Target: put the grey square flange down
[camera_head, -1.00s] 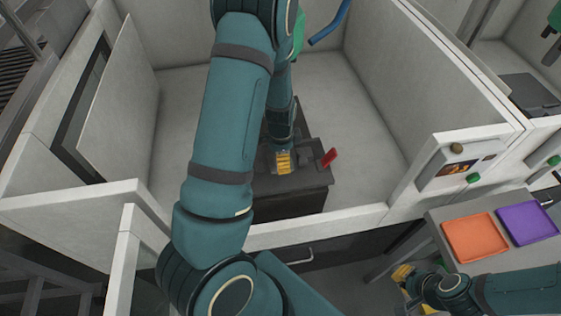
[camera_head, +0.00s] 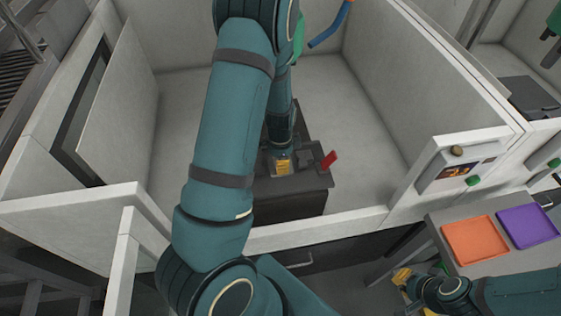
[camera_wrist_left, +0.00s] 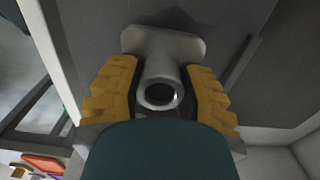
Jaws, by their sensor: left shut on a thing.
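The grey square flange (camera_wrist_left: 165,45) shows in the left wrist view, a flat rounded plate with a round tube and a dark bore. My left gripper (camera_wrist_left: 160,92) has its yellow fingers on both sides of the tube and is shut on it. The plate is close to a dark grey surface; I cannot tell whether it touches. In the head view my left gripper (camera_head: 283,164) is low over the dark block inside the tank, and the flange is not clearly visible there. My right gripper (camera_head: 402,278) is at the lower right, its fingers too small to judge.
The dark block (camera_head: 300,205) with a red lever (camera_head: 329,160) stands in the light-walled tank (camera_head: 365,125). A blue handle (camera_head: 326,36) is at the back. An orange tray (camera_head: 474,239) and a purple tray (camera_head: 527,225) lie on the right-hand table. Tank floor around the block is clear.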

